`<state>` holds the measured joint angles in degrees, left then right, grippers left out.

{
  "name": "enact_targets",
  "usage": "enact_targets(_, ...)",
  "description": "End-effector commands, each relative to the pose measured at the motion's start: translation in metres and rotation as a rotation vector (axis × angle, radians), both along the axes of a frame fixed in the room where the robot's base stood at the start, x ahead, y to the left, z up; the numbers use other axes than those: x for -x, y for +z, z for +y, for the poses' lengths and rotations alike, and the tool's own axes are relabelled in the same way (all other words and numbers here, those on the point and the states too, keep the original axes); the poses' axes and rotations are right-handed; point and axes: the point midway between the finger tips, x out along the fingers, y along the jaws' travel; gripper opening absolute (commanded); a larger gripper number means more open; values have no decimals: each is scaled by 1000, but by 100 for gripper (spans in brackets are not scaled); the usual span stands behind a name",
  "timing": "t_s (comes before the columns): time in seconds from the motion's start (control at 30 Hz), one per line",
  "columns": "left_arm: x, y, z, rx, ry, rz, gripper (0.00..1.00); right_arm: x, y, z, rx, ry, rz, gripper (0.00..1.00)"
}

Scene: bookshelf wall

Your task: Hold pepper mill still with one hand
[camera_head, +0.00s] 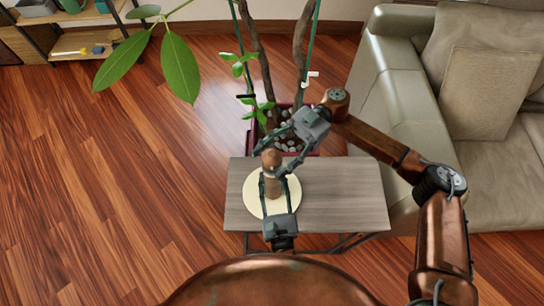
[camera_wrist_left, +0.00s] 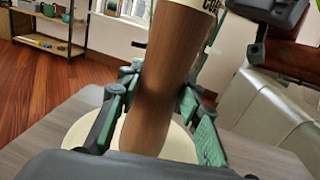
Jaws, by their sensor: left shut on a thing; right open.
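The brown wooden pepper mill (camera_head: 272,183) stands upright on a pale round board (camera_head: 251,198) on a small grey table. My left gripper (camera_head: 273,182) comes from the near edge and is shut around the mill's lower body. In the left wrist view the mill (camera_wrist_left: 157,85) fills the space between the left fingers (camera_wrist_left: 155,112); its top is cut off by the frame. My right gripper (camera_head: 272,158) reaches in from the upper right. Its fingers are open around the mill's rounded top; whether they touch it I cannot tell.
The grey tabletop (camera_head: 345,200) is bare to the right of the board. A potted plant (camera_head: 180,68) stands just behind the table, its leaves spreading left. A beige sofa (camera_head: 395,90) is at the right. Shelves (camera_head: 85,45) stand at the far left, with open wooden floor between.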

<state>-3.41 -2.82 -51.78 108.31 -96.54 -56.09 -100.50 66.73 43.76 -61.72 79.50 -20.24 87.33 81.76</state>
Motion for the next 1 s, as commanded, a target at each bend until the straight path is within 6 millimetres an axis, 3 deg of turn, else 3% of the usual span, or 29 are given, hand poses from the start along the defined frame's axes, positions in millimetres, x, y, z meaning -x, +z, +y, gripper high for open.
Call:
enact_targets(0.03, 0, -9, 1, 1, 0, 17, 0, 0, -1, 0, 0, 0, 1, 55)
enact_targets(0.17, 0, -9, 1, 1, 0, 17, 0, 0, -1, 0, 0, 0, 1, 54)
enact_targets(0.77, 0, -9, 1, 1, 0, 17, 0, 0, -1, 0, 0, 1, 1, 13)
enact_targets(1.0, 0, -9, 1, 1, 0, 17, 0, 0, -2, 0, -1, -20, 1, 13)
